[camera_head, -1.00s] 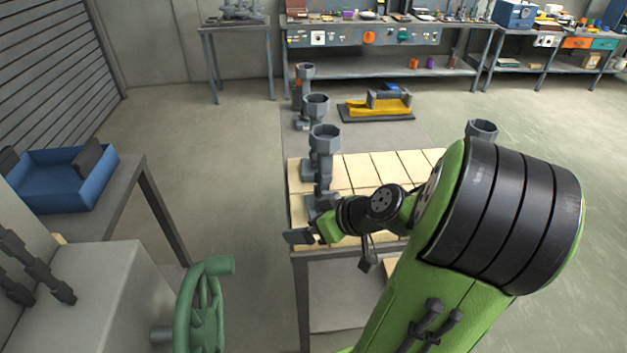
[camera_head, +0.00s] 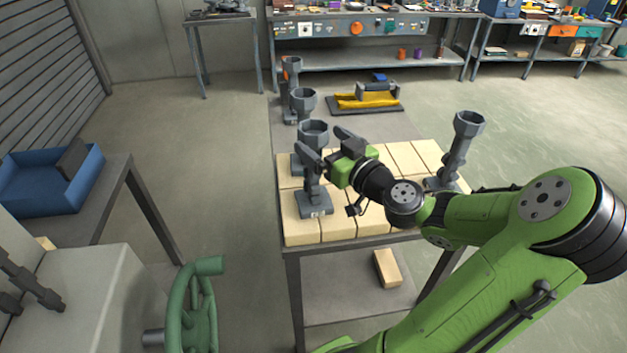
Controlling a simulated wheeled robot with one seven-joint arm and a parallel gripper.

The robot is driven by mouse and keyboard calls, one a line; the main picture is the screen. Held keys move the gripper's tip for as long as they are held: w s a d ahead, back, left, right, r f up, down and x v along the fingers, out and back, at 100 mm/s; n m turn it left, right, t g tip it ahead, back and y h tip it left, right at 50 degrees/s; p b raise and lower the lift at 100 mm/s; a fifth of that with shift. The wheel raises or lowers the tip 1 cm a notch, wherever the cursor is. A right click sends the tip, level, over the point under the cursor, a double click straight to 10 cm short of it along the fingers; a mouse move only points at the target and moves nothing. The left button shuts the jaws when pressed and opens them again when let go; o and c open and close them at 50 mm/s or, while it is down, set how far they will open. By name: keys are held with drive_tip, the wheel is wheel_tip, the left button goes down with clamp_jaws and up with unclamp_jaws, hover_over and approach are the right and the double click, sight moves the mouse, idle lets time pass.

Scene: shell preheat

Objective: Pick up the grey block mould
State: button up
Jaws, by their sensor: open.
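Several grey moulds with octagonal cups are in view, and I cannot tell surely which is the block mould. The nearest grey mould (camera_head: 314,203) stands upright at the left front of the pale-topped table, on a flat base. My gripper (camera_head: 328,146) is open and empty at its upper stem, just below the cup. One finger overlaps the stem in the picture and the other is to the right; contact is unclear. A second grey mould (camera_head: 467,125) stands at the table's right side, its base partly hidden by my arm. Two more moulds (camera_head: 303,100) (camera_head: 291,68) stand behind.
The table (camera_head: 335,228) has a top of pale blocks, and a loose pale brick (camera_head: 387,268) lies on its lower shelf. A yellow-and-grey item (camera_head: 366,101) lies behind. A green handwheel (camera_head: 198,310) and a blue bin (camera_head: 40,190) are at left.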

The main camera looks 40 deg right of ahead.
sight(306, 129)
drive_tip(key=w, duration=0.5)
drive_tip(key=shift+w+d, duration=0.25)
drive_tip(key=shift+w, duration=0.1)
drive_tip(key=shift+s, duration=0.1)
drive_tip(key=shift+c, duration=0.2)
drive_tip(key=shift+c, duration=1.1)
clamp_jaws()
